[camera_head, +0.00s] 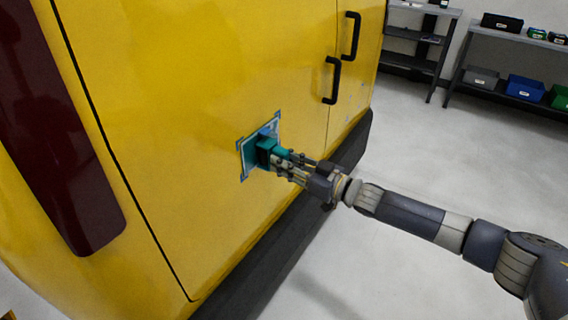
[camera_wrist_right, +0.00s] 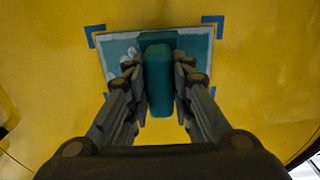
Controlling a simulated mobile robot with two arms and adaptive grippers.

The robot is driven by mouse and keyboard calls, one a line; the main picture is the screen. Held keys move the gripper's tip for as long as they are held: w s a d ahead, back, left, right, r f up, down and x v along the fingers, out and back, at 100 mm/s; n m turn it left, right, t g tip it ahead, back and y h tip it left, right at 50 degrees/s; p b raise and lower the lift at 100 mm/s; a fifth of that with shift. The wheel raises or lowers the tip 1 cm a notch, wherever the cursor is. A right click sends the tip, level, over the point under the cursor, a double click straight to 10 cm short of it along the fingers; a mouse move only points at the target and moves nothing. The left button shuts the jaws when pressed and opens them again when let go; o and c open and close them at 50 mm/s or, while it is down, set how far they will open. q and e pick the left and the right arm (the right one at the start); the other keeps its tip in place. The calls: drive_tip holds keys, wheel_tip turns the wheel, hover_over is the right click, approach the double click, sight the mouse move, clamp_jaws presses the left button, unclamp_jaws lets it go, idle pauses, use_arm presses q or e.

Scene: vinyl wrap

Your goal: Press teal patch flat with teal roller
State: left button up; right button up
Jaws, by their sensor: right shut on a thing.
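The teal patch (camera_head: 246,160) is on the side of the yellow vehicle, with blue corner marks around it. In the right wrist view the patch (camera_wrist_right: 199,48) shows a light border and pale marks on its left part. My right gripper (camera_head: 285,162) is shut on the teal roller (camera_head: 264,151), which is at the patch's surface and hides its middle. In the right wrist view the roller (camera_wrist_right: 159,85) sits upright between the fingers, its wide head over the patch. I cannot tell whether the head touches the patch. My left gripper is not in view.
The yellow vehicle panel (camera_head: 190,70) fills the left side, with two black handles (camera_head: 332,80) right of the patch and a dark lower bumper (camera_head: 250,265). Shelves (camera_head: 513,38) with bins stand at the back right. The floor between is clear.

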drive_tip(key=shift+w+d+b, duration=0.4)
drive_tip(key=shift+w+d, duration=0.1)
drive_tip(key=shift+w, duration=0.25)
drive_tip(key=shift+w+d+b, duration=0.55)
drive_tip(key=shift+w+d, duration=0.1)
drive_tip(key=shift+w, duration=0.25)
drive_tip(key=shift+w+d+b, duration=0.65)
drive_tip(key=shift+w+d, duration=0.05)
drive_tip(key=shift+w, duration=0.2)
